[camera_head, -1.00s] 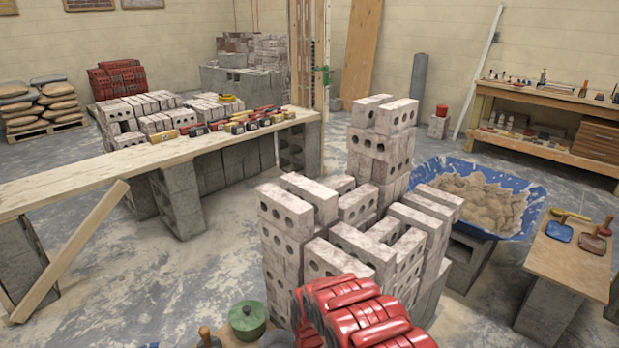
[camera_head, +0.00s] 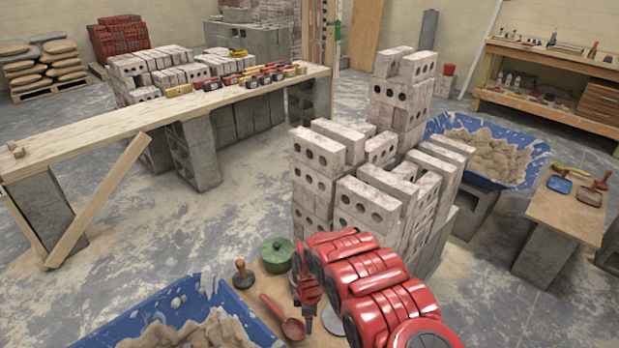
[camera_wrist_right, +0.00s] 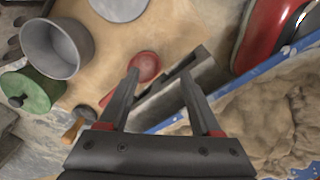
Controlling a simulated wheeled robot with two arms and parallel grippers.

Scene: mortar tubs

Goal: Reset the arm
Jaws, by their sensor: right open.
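My right gripper (camera_wrist_right: 160,82) is open in the right wrist view, with nothing between its two fingers. Beyond the fingertips lies a red ladle (camera_wrist_right: 143,68) on a tan board (camera_wrist_right: 190,30); the ladle also shows in the head view (camera_head: 284,318). My red right arm enters the head view at the bottom right of centre and hangs beside the brick stack, over the board. My left arm and gripper are not in view.
A blue mortar tub (camera_head: 150,315) is at the bottom left. A green lidded pot (camera_head: 277,254), also in the wrist view (camera_wrist_right: 30,92), and a grey pot (camera_wrist_right: 58,48) are close by. Stacked pale bricks (camera_head: 370,195) stand beside my arm.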

